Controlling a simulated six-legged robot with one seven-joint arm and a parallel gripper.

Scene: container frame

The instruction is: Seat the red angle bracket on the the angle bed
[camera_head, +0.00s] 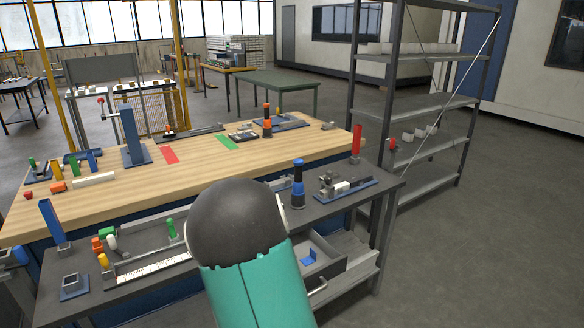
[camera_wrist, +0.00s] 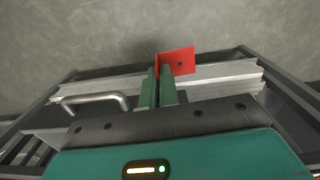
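The red angle bracket (camera_wrist: 176,62) shows in the wrist view at the tips of my gripper (camera_wrist: 160,78). Its flat face with a small dark hole extends right of the fingers. The two green fingers are close together with a red edge of the bracket between them. In the head view, my teal arm with its dark round joint covers the front middle, and my gripper and the bracket are hidden. I cannot tell for certain which fixture is the angle bed. A fixture on a blue base (camera_head: 345,189) stands at the right of the grey bench.
In the head view, an open drawer (camera_head: 322,262) holds a blue bracket (camera_head: 309,258). A blue-black post (camera_head: 298,184) stands on the grey bench (camera_head: 262,186). Several small parts crowd the wooden table (camera_head: 195,160). In the wrist view, a metal handle (camera_wrist: 92,100) and grey slats lie below the fingers.

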